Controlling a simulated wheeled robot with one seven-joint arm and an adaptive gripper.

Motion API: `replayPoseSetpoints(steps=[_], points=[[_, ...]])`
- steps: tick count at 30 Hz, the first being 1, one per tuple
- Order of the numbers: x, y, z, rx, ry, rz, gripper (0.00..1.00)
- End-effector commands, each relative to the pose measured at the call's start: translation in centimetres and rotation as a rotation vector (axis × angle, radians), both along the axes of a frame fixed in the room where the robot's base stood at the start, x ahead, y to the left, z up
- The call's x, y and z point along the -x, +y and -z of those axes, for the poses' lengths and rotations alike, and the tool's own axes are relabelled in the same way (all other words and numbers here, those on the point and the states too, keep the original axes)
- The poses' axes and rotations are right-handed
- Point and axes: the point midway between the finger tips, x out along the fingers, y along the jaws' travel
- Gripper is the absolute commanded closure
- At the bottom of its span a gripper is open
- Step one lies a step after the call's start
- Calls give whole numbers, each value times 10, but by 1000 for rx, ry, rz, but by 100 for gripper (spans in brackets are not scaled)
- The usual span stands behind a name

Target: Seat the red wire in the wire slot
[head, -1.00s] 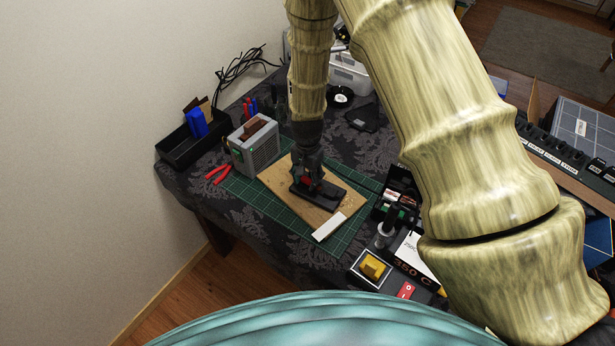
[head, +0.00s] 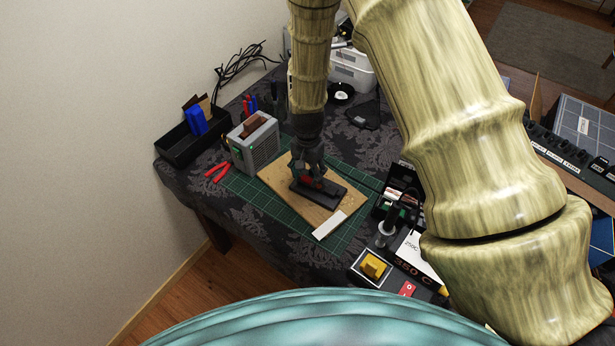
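My gripper (head: 306,172) points down over a black fixture (head: 324,193) on a wooden board (head: 290,200). Something small and red (head: 305,179) shows at the fingertips, perhaps the red wire, but it is too small to tell its shape or whether it is gripped. The wire slot cannot be made out; the gripper covers part of the fixture. The fingers are too small and dark to tell open from shut.
A grey box-shaped unit (head: 254,143) and red-handled pliers (head: 217,171) are to the left. A yellow sponge holder (head: 373,267) and a black case (head: 401,192) stand right.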

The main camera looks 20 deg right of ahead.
Motion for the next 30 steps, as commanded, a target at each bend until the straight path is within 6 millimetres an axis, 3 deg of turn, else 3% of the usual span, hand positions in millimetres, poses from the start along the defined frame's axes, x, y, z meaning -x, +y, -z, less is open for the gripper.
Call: replayPoseSetpoints(steps=[21,30], points=[[-1,0,-85,0,-3,-1,43],[-1,0,-107,0,-3,-1,43]])
